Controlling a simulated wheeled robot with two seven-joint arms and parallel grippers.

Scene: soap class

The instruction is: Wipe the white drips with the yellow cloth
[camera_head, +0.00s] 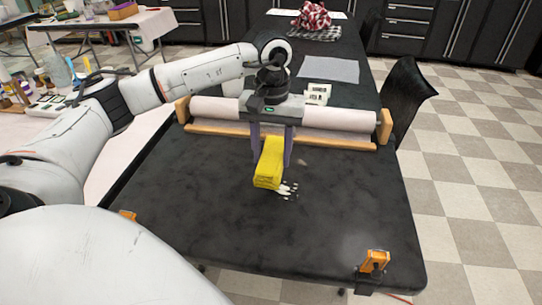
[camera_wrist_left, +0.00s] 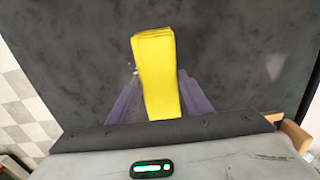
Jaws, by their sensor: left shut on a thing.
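The yellow cloth (camera_head: 268,165) is a folded block in the middle of the black table. My left gripper (camera_head: 271,160) reaches down from above and is shut on it, one purple-grey finger on each side. The cloth is at or very close to the table top; I cannot tell if it presses on it. The white drips (camera_head: 288,190) lie right beside the cloth's near right end. In the left wrist view the cloth (camera_wrist_left: 157,75) stands between the fingers (camera_wrist_left: 157,98), and only a small white speck shows at its left edge. My right gripper is in neither view.
A white paper roll (camera_head: 340,118) in a wooden holder spans the table behind the gripper. An orange clamp (camera_head: 373,262) sits at the near right corner. A black chair (camera_head: 408,95) stands at the right edge.

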